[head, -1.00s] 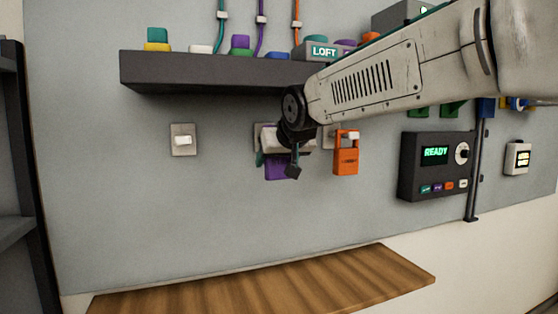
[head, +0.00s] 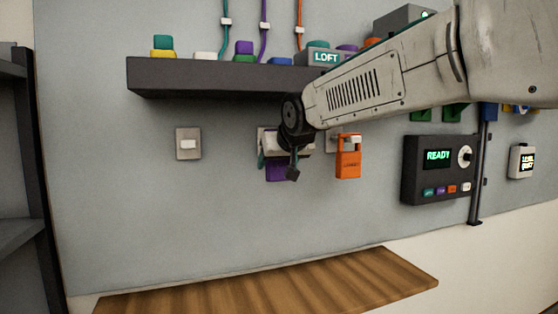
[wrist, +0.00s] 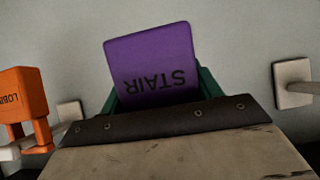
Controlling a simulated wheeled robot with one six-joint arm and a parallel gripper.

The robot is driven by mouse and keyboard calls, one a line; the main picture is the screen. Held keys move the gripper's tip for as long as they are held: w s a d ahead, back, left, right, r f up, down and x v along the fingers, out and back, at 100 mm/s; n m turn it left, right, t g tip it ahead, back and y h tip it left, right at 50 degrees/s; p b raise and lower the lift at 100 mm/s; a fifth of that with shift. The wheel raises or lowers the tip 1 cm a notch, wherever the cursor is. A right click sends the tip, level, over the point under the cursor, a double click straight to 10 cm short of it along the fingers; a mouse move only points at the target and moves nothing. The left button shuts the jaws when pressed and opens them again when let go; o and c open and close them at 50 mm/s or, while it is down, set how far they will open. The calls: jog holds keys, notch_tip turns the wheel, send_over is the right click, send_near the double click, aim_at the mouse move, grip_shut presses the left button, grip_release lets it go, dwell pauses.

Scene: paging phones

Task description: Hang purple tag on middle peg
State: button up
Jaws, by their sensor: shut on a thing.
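The purple tag (wrist: 152,60), marked STAIR, shows upside down in the wrist view between the green jaws of my gripper (wrist: 158,92). In the head view the purple tag (head: 276,172) is partly hidden behind my gripper (head: 280,160), which is shut on it near the wall at the middle peg. Only the edge of the middle peg's plate (head: 262,134) shows; the peg itself is hidden, so I cannot tell whether the tag is on it.
The left peg (head: 187,144) is bare; it also shows at the right of the wrist view (wrist: 292,84). An orange tag (head: 348,162) hangs on the right peg, close beside my gripper. A dark shelf (head: 190,78) juts out above. A wooden ledge (head: 270,284) lies below.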

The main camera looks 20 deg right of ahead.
jog(key=shift+w+f, duration=0.25)
jog(key=shift+f, duration=0.15)
jog(key=o, duration=1.1)
jog(key=shift+o, duration=0.2)
